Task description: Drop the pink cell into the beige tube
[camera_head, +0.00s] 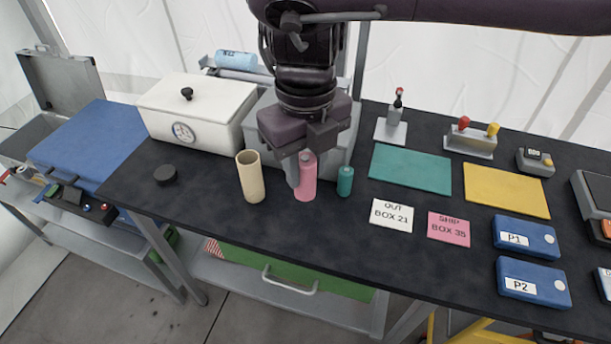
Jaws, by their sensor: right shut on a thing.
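The beige tube (250,178) stands upright on the dark table, its open top facing up. The pink cell (306,179) is just right of the tube, upright, with its top between the fingers of my right gripper (305,160). My right gripper points down from above and is shut on the pink cell. The cell and the tube look apart. I cannot tell whether the cell's base touches the table. My left gripper is not in view.
A small teal cell (345,181) stands close right of the pink cell. A black cap (165,174) lies left of the tube. A white box (197,108) stands behind. Cards (391,214), a green mat (411,169) and blue cases (526,238) lie to the right.

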